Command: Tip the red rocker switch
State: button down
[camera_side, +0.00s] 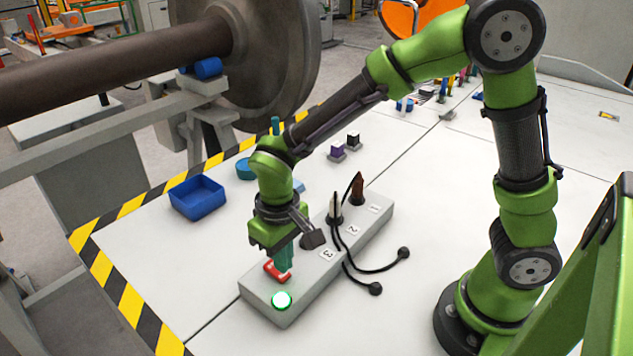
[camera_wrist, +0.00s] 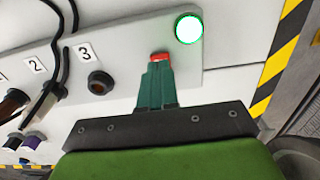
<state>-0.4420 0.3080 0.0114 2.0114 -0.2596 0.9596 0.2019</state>
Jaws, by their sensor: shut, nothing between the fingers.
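The red rocker switch (camera_side: 275,271) sits on the grey control box (camera_side: 312,273), near its front-left end. My gripper (camera_side: 284,266) points down at the switch with its green fingers shut and nothing between them. In the wrist view the fingertips (camera_wrist: 158,66) overlap the switch (camera_wrist: 160,57), hiding part of it. I cannot tell for sure whether they touch it or which way it is tipped. A round lamp (camera_side: 282,300) beside the switch glows green, and it also shows in the wrist view (camera_wrist: 188,29).
Sockets labelled 1, 2 and 3 line the box, with a dark plug (camera_side: 357,189), a pale-tipped plug (camera_side: 335,206) and black cables (camera_side: 372,268) around them. A blue tray (camera_side: 197,197) stands at the left. A large wheelset (camera_side: 265,60) stands behind.

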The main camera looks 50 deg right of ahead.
jog(key=shift+r, duration=2.7)
jog(key=shift+s+f, duration=0.15)
jog(key=shift+f, duration=0.1)
jog(key=s+d+r+m+t+y, duration=0.2)
jog(key=s+d+r+m+t, duration=0.2)
jog(key=s+d+r+t, duration=0.3)
jog(key=shift+s+d+r, duration=1.05)
jog(key=shift+d+r, duration=1.15)
jog(key=shift+d, duration=0.7)
